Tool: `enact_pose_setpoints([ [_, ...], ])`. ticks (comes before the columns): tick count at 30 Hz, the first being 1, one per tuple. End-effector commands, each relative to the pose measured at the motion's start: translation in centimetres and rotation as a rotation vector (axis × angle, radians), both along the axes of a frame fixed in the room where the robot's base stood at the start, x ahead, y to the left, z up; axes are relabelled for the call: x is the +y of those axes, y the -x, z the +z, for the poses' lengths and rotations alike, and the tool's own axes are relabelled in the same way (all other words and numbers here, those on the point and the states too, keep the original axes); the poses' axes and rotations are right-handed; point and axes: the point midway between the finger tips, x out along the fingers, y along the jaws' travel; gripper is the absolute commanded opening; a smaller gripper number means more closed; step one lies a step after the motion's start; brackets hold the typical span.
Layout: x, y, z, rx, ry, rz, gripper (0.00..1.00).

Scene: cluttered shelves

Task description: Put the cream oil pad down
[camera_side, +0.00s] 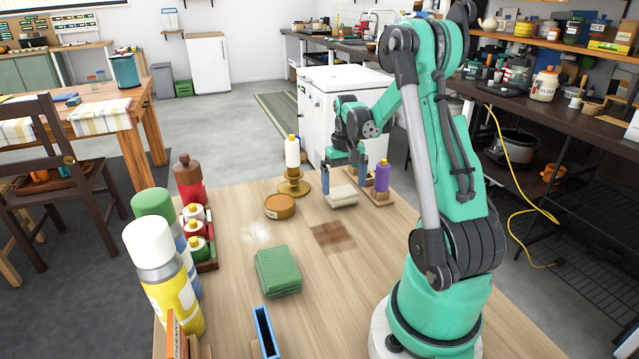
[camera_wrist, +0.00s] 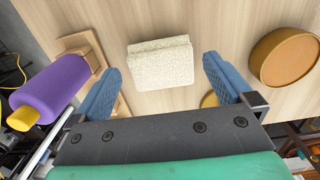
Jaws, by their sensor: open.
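The cream oil pad (camera_side: 342,196) lies flat on the wooden table in the side view, directly below my gripper (camera_side: 344,172). In the wrist view the cream oil pad (camera_wrist: 160,62) shows as a speckled block beyond and between the two blue fingertips. The fingers of my gripper (camera_wrist: 165,82) are spread wide, with clear space between each finger and the pad. Nothing is held.
A purple bottle (camera_side: 381,176) on a wooden stand is close right of the gripper. A brass candle holder (camera_side: 293,184) and round tin (camera_side: 280,206) are to the left.

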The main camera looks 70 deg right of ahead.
Motion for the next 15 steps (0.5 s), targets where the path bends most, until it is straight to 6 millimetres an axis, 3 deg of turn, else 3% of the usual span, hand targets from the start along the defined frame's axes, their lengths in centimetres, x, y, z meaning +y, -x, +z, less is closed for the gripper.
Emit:
enact_pose_setpoints([
  [6,-0.1,-0.1,4.8,0.001,-0.002,0.0,1.0],
  [15,-0.1,-0.3,8.1,0.0,0.0,0.004,1.0],
])
